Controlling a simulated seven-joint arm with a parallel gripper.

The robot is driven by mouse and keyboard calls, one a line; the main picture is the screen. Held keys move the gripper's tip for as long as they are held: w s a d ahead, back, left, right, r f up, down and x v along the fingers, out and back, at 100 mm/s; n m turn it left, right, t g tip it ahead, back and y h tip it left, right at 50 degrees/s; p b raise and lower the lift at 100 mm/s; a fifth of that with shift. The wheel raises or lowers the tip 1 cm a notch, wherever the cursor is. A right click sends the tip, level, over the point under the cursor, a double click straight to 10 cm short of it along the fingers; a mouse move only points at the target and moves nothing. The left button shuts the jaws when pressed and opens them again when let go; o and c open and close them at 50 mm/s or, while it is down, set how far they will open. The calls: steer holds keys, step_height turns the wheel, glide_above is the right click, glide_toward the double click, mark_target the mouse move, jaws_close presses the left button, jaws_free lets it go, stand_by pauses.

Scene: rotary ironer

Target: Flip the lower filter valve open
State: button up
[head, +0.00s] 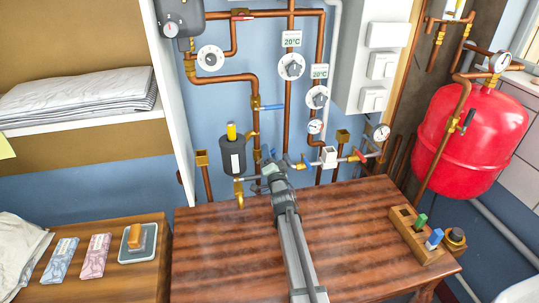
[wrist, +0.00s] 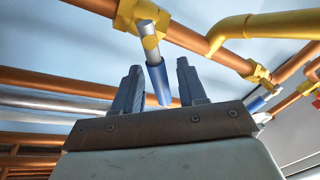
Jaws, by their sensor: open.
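A valve with a blue lever (wrist: 158,82) fills the middle of the wrist view. Its brass body (wrist: 142,14) sits on a copper pipe. In the head view my gripper (head: 268,168) is at the wall pipes, just right of the dark filter canister (head: 232,156) with a yellow top. It hides most of the valve there.
Another blue lever (head: 270,107) sits higher on the pipes. A red tank (head: 470,130) stands far right.

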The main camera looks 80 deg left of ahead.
jaws_close()
stand_by(0.3)
stand_by(0.3)
